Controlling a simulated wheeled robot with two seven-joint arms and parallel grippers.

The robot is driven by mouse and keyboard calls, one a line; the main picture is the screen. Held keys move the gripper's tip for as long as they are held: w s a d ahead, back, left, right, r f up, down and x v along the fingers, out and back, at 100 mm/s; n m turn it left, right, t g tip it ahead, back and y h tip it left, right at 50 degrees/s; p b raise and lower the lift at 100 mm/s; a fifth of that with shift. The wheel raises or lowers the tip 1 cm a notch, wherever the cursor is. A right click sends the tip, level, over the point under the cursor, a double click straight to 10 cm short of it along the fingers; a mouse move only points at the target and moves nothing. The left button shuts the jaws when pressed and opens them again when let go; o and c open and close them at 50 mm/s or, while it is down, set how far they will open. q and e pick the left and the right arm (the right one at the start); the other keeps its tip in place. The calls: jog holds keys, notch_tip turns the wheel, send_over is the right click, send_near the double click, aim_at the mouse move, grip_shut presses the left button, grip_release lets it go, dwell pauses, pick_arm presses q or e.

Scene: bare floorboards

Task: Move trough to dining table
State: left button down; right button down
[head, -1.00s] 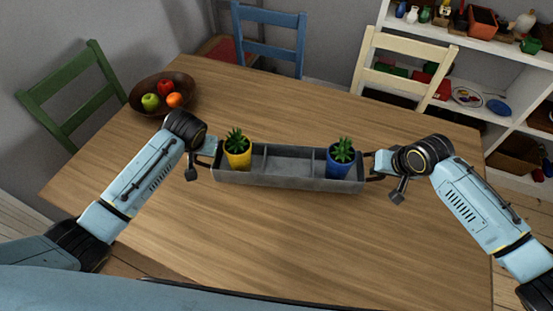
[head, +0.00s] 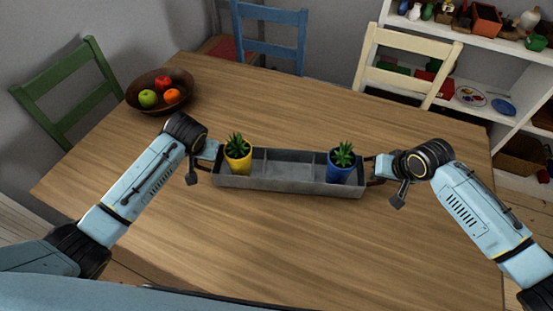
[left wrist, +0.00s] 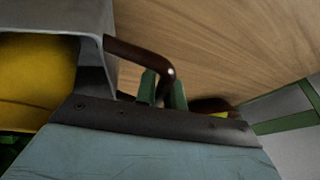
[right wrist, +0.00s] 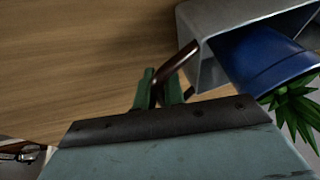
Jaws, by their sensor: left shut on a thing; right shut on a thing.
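The grey trough (head: 290,187) is level over the middle of the dining table (head: 240,250). I cannot tell whether its underside touches the tabletop. A yellow pot with a green succulent (head: 238,160) stands in its left compartment, and a blue pot with a succulent (head: 341,168) in its right one. The middle compartment is empty. My left gripper (head: 204,166) is shut on the brown left handle, seen in the left wrist view (left wrist: 140,52). My right gripper (head: 374,178) is shut on the right handle, seen in the right wrist view (right wrist: 178,62).
A brown bowl (head: 184,100) of fruit stands at the table's back left. A green chair (head: 67,92), a blue chair (head: 268,45) and a cream chair (head: 405,70) stand around the table. White shelves (head: 490,60) are at the back right. The tabletop around the trough is clear.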

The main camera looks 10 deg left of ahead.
pick_arm(q)
jog(key=shift+f+b, duration=0.35)
jog(key=shift+f, duration=0.05)
pick_arm(e)
jog(key=shift+a+f, duration=0.1)
jog(key=shift+f, duration=0.35)
pick_arm(q)
jog(key=c, duration=1.9)
grip_release()
jog(key=shift+f, duration=0.1)
pick_arm(e)
jog(key=c, duration=1.9)
grip_release()
jog(key=shift+f, duration=0.1)
pick_arm(q)
jog(key=o, duration=0.4)
pick_arm(e)
jog(key=o, duration=0.4)
pick_arm(q)
jog(key=v, duration=1.2)
jog(key=shift+d, duration=0.1)
pick_arm(e)
jog(key=shift+s+d+r, duration=0.15)
jog(key=shift+d+r, duration=0.05)
jog(key=shift+r, duration=0.35)
jog(key=v, duration=1.1)
